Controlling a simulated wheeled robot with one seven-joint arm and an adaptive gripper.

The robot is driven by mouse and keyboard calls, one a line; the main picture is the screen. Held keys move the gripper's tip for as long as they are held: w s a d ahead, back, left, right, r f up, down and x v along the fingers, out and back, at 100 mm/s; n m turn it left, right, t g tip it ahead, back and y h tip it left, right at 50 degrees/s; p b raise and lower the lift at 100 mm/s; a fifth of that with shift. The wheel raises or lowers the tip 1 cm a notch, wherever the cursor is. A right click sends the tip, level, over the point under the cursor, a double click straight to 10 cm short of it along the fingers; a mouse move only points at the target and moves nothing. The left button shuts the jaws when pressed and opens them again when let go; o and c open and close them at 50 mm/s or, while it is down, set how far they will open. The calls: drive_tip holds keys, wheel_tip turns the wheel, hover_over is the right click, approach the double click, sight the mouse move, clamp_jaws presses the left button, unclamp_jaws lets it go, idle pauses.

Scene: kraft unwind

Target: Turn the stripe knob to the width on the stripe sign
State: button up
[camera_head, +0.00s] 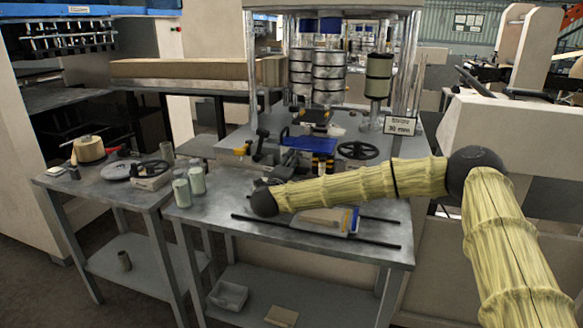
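The stripe sign (399,125) is a small white plate on the right side of the machine bench; its lower line reads 30 mm. A dark handwheel (358,150) lies just left of and below the sign. I cannot tell whether it is the stripe knob, and no scale on it is readable. My arm reaches in from the right to a dark wrist joint over the front table. My gripper (263,184) is a small dark shape beyond that joint, left of and nearer than the handwheel and apart from it. Its fingers are not clear.
The front table (225,222) holds two pale green bottles (189,185), dark rods (312,230) and a blue-and-white item under my forearm. Metal rolls (328,75) stand behind.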

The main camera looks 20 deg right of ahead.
drive_tip(key=c, duration=1)
